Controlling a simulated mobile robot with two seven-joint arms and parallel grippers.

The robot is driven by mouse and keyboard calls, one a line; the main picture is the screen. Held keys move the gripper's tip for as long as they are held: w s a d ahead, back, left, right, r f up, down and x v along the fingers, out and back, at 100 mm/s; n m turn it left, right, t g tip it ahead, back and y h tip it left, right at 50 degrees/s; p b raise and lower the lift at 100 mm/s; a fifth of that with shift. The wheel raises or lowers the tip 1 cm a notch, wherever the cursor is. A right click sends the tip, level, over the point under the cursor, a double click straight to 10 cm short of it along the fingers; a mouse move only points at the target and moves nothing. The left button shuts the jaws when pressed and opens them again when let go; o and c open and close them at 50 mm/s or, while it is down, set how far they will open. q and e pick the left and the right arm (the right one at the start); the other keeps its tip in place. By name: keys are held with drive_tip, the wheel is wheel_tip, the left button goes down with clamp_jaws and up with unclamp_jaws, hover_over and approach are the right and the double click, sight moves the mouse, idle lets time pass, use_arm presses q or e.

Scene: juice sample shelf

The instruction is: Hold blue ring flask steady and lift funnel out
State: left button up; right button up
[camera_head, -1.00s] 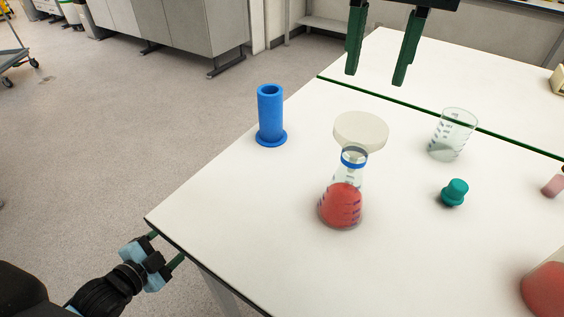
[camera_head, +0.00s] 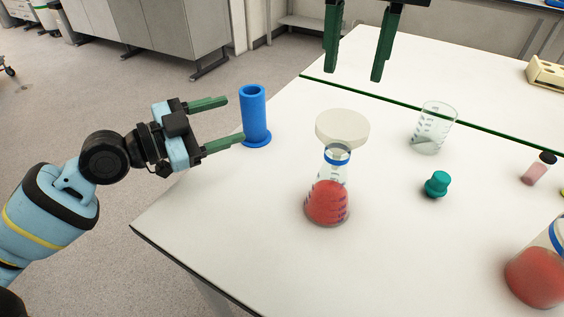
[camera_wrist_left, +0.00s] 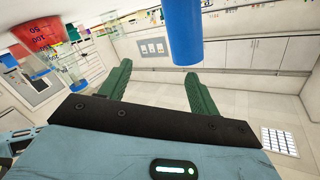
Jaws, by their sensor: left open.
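The blue ring flask (camera_head: 328,203) stands upright on the white table, with red liquid in its lower part and a blue band at its neck. The off-white funnel (camera_head: 342,128) sits in its mouth, its wide top above the neck. My left gripper (camera_head: 234,119) is open and empty, left of the flask at the table's left edge, its fingers pointing right. My right gripper (camera_head: 354,74) hangs at the top of the head view, beyond the funnel, with its two fingers apart and nothing between them.
A blue cylinder (camera_head: 254,116) on a round foot stands close to my left fingertips; it also shows in the left wrist view (camera_wrist_left: 183,30). Right of the flask are a clear beaker (camera_head: 433,130), a teal stopper (camera_head: 437,184), a small vial (camera_head: 539,170) and another red-filled flask (camera_head: 538,278).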

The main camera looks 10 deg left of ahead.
sight(335, 166)
use_arm(q)
drive_tip(key=s+d+g+h, duration=0.1)
drive_tip(key=s+d+g, duration=0.1)
drive_tip(key=s+d, duration=0.1)
drive_tip(key=s+d+g+h, duration=0.1)
drive_tip(key=s+d+g, duration=0.1)
drive_tip(key=d, duration=0.3)
drive_tip(key=s+d+g+h, duration=0.2)
drive_tip(key=s+d+g, duration=0.1)
drive_tip(key=d, duration=0.2)
drive_tip(key=shift+s+d+r, duration=0.1)
drive_tip(key=shift+s+r, duration=0.1)
drive_tip(key=shift+s, duration=0.2)
drive_tip(key=shift+x, duration=3.85)
drive_tip(key=c, duration=1.2)
